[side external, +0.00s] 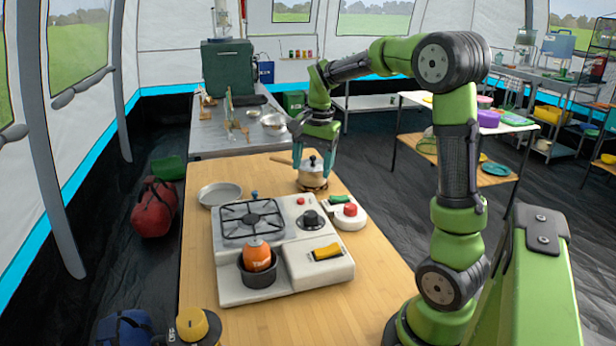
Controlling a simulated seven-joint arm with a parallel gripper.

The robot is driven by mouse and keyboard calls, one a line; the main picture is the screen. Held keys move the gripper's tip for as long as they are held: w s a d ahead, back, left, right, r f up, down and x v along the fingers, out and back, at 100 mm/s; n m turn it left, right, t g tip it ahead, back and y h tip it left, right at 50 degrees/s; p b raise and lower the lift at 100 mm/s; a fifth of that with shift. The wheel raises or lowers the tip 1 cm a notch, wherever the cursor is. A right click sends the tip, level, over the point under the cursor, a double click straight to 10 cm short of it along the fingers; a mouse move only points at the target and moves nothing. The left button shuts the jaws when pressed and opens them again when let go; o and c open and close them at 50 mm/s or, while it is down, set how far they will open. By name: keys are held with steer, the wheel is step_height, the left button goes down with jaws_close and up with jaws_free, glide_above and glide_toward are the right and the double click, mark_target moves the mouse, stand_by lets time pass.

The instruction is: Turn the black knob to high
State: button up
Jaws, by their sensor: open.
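The black knob (312,220) sits on the top right of a white camp stove (236,284) that stands on the wooden table. Which setting the knob points to is too small to read. My gripper (314,166) is open, with its teal fingers pointing down, farther back than the knob and apart from it. A small lidded pot (312,181) with a handle shows between and below the fingers. I cannot tell whether the fingers touch the pot.
On the stove are a burner grate (250,219), an orange canister (257,255) in a black cup and a yellow-black switch (326,252). A white box with a red button (350,211) stands just right of the knob. A metal plate (219,194) lies left. The table's front right is clear.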

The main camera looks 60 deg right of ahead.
steer(key=d+r+m, duration=0.2)
steer(key=m, duration=0.1)
glide_toward(311, 214)
steer(key=shift+m+g, duration=0.3)
steer(key=shift+g, duration=0.1)
steer(key=f, duration=0.6)
steer(key=w+f, duration=0.1)
steer(key=f, duration=0.2)
steer(key=shift+w+d, duration=0.1)
steer(key=shift+d, duration=0.1)
steer(key=c, duration=1.1)
steer(key=shift+o, duration=0.2)
